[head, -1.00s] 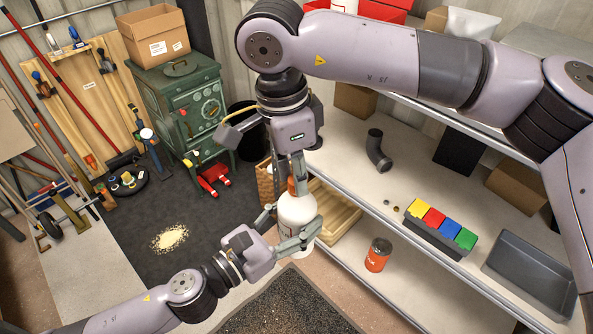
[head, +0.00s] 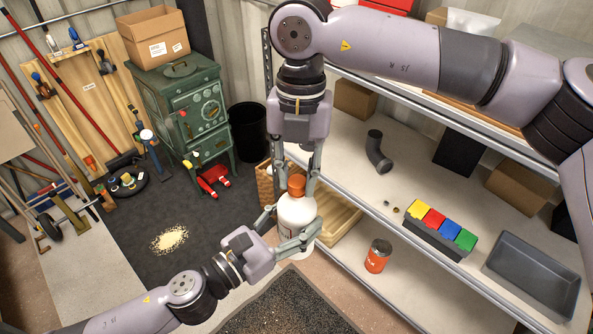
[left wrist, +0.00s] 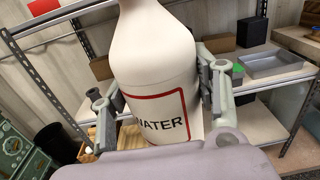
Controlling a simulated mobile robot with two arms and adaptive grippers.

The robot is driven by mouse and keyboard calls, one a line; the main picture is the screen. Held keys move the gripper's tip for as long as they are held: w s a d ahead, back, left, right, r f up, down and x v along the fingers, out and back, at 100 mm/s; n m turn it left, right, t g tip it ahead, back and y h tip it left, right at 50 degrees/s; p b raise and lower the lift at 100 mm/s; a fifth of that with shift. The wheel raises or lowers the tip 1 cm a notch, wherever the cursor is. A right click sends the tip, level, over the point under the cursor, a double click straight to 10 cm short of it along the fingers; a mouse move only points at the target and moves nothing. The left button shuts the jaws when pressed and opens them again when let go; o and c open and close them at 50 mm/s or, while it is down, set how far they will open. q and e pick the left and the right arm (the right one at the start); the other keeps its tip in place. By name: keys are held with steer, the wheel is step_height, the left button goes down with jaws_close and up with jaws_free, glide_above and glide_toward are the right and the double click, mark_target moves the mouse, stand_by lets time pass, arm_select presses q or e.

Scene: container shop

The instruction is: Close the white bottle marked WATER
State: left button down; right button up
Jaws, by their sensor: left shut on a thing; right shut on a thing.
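The white bottle (head: 297,216) stands upright in the head view, in front of the lower shelf. In the left wrist view the bottle (left wrist: 150,60) fills the middle, its red-framed label reading WATER; its top is cut off there. My left gripper (head: 292,230) is shut around the bottle's body, one finger on each side. An orange cap (head: 296,188) sits at the bottle's top. My right gripper (head: 298,180) points down from above and is shut on the cap, its fingers at either side. Whether the cap is fully seated cannot be told.
Shelves at the right hold an orange can (head: 377,257), a box with coloured bins (head: 438,229), a grey tray (head: 530,276) and a dark pipe elbow (head: 378,153). A wooden crate (head: 340,222) sits close behind the bottle. A green stove (head: 183,105) stands at the left.

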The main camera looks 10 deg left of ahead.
steer(key=m, duration=0.5)
steer(key=shift+w+d+m+y, duration=0.1)
steer(key=shift+d+m+y, duration=0.05)
steer(key=shift+m+y, duration=0.2)
steer(key=m+t, duration=0.1)
steer(key=m, duration=0.5)
steer(key=shift+m, duration=0.35)
steer(key=o, duration=0.7)
steer(key=shift+r, duration=0.1)
steer(key=shift+s+r, duration=0.2)
steer(key=shift+r, duration=1.95)
steer(key=shift+w, duration=0.1)
steer(key=shift+c, duration=0.5)
